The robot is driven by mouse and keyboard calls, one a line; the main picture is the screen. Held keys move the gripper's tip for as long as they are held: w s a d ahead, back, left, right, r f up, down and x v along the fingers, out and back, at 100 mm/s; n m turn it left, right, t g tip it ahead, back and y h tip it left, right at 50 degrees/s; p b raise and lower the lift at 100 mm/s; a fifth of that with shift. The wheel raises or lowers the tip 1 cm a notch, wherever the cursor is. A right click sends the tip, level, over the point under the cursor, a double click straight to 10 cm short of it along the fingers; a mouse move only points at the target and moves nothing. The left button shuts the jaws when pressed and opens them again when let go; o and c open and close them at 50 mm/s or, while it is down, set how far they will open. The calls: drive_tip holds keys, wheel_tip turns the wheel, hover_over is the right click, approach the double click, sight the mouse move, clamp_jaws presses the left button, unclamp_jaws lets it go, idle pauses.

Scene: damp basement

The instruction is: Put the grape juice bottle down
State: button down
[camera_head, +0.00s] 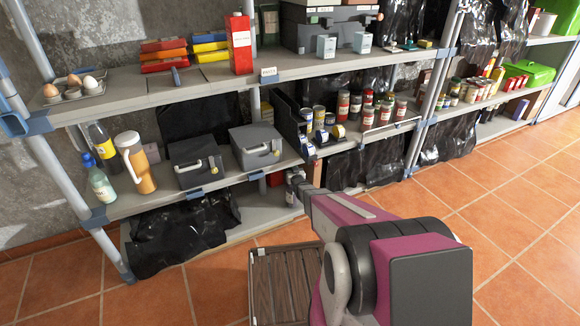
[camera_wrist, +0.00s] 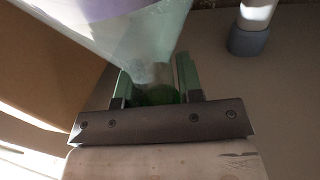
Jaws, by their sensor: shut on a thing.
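The grape juice bottle (camera_wrist: 140,38) shows in the wrist view as a pale, translucent greenish body with a purple patch at the top edge and a green cap (camera_wrist: 158,95). My gripper (camera_wrist: 155,80) is shut on its cap end, with one finger on each side. The bottle is tilted in the picture and its far end is cut off. I cannot tell whether it touches the surface beyond.
A brown box side (camera_wrist: 35,75) is close at left in the wrist view, and a post with a grey foot (camera_wrist: 248,38) stands at upper right. Two grey cases (camera_head: 197,165) and several cans (camera_head: 370,105) fill the middle shelf. A slatted crate (camera_head: 286,254) lies on the floor.

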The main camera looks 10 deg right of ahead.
drive_tip(key=shift+f, duration=0.25)
drive_tip(key=c, duration=0.8)
unclamp_jaws()
drive_tip(key=shift+f, duration=0.2)
drive_tip(key=shift+r, duration=0.1)
